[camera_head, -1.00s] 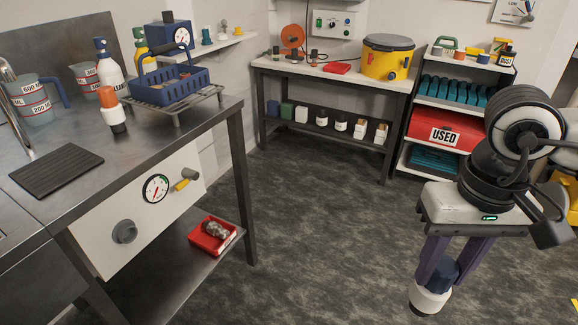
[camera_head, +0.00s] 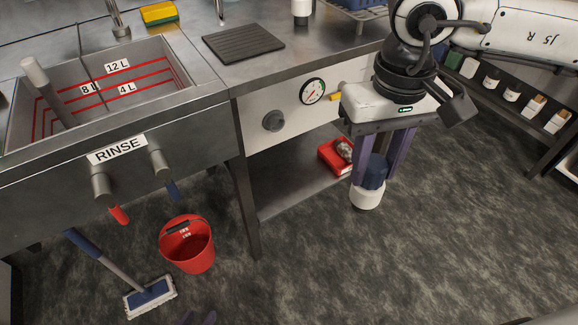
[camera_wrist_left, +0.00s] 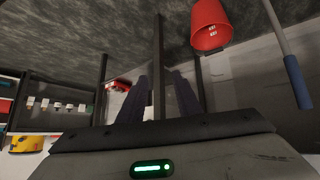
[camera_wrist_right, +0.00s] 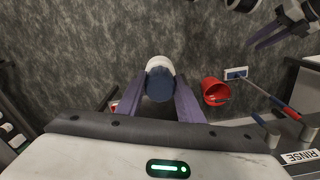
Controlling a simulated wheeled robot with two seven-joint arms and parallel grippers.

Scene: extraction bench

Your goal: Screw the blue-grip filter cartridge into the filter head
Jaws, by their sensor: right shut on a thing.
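The filter cartridge has a blue grip (camera_head: 375,172) above a white body (camera_head: 367,195). My right gripper (camera_head: 372,170) is shut on the blue grip and holds the cartridge upright above the floor, in front of the bench's lower shelf. The right wrist view shows the blue grip (camera_wrist_right: 160,86) between the purple fingers. My left gripper (camera_head: 198,318) shows only its fingertips at the bottom edge of the head view. In the left wrist view its fingers (camera_wrist_left: 163,80) are apart with nothing between them. I cannot make out the filter head in these views.
A sink (camera_head: 100,80) marked RINSE stands at left. A red bucket (camera_head: 188,246) and a mop (camera_head: 150,295) are on the floor below it. The bench panel carries a gauge (camera_head: 312,91) and a knob (camera_head: 273,121). A red tray (camera_head: 332,158) lies on the lower shelf.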

